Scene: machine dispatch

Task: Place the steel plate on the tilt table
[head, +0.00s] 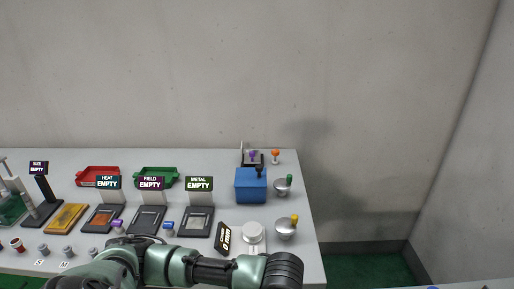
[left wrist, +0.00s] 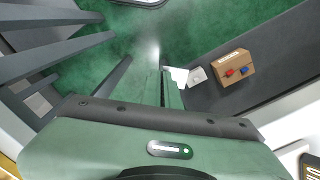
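I cannot single out the steel plate with certainty in either view. No label marks the tilt table; a small dark stand with a raised back plate (head: 252,157) is at the table's far right, with a purple knob on it. In the left wrist view, my left gripper (left wrist: 167,90) shows as narrow parts beyond the green housing, and whether they are open or shut is unclear. A pale, angular piece (left wrist: 178,76) shows just beyond them; I cannot tell whether it touches. In the head view a green and black arm crosses the front of the table with no fingertips showing. My right gripper is not in view.
The grey table (head: 215,160) holds a red tray (head: 97,177), a green tray (head: 157,178), HEAT, FIELD and METAL stations reading EMPTY, a yellow tray (head: 67,217), a blue box (head: 250,186) and a white scale (head: 253,236). A cardboard box (left wrist: 233,69) lies on a dark surface.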

